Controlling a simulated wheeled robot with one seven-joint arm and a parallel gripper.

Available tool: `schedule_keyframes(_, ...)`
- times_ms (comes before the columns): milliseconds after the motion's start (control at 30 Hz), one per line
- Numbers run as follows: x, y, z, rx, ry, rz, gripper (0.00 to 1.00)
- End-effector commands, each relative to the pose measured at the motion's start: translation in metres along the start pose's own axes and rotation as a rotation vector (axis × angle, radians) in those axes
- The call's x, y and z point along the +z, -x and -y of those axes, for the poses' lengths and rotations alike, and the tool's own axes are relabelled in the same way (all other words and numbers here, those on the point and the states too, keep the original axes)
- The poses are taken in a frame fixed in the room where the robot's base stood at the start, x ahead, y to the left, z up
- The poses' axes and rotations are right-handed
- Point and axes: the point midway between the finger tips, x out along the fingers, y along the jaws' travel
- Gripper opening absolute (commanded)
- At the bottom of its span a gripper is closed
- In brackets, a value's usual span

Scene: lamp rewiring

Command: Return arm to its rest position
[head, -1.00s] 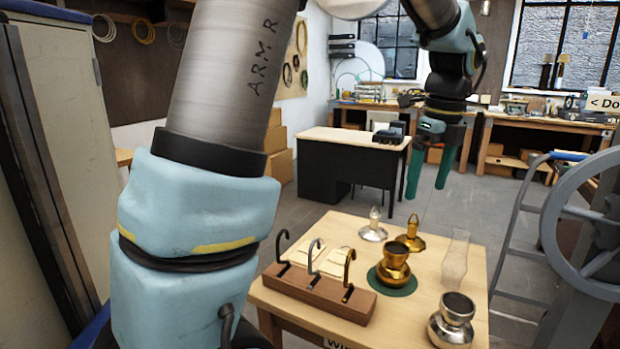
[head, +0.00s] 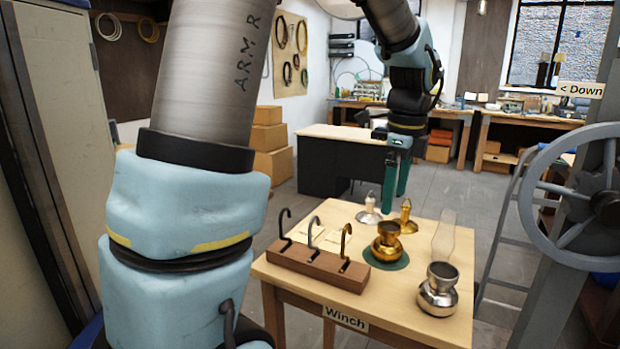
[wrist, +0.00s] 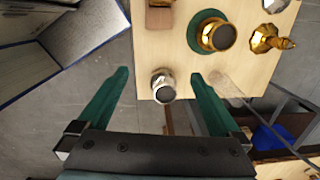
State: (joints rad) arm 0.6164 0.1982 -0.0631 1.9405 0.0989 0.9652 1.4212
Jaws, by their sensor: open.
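My gripper (head: 396,182) hangs in the air above the far side of the small wooden table (head: 400,325), its green fingers pointing down. In the wrist view my gripper (wrist: 155,92) is open, its two fingers wide apart with nothing held. A silver pot (wrist: 163,88) shows between the fingers there, at the table's edge and well below them. My arm crosses the left of the head view and reaches over the top of the picture to the gripper.
The table holds a brass pot (head: 386,243) on a green mat, a silver pot (head: 438,290), a glass chimney (head: 444,235), a wooden block with three hooks (head: 318,265), and silver (head: 369,211) and brass (head: 406,216) lamp parts. A winch wheel (head: 590,200) stands at right, a cabinet (head: 50,120) at left.

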Motion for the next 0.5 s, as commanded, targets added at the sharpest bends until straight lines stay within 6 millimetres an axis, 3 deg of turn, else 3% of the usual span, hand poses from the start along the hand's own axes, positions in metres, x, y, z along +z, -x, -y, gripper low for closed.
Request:
schedule_keyframes(267, 0.057, -0.061, -0.039, -0.008, 0.532, -0.018, 1.0)
schedule_keyframes(500, 0.118, -0.138, -0.113, -0.023, 1.31, -0.047, 1.0)
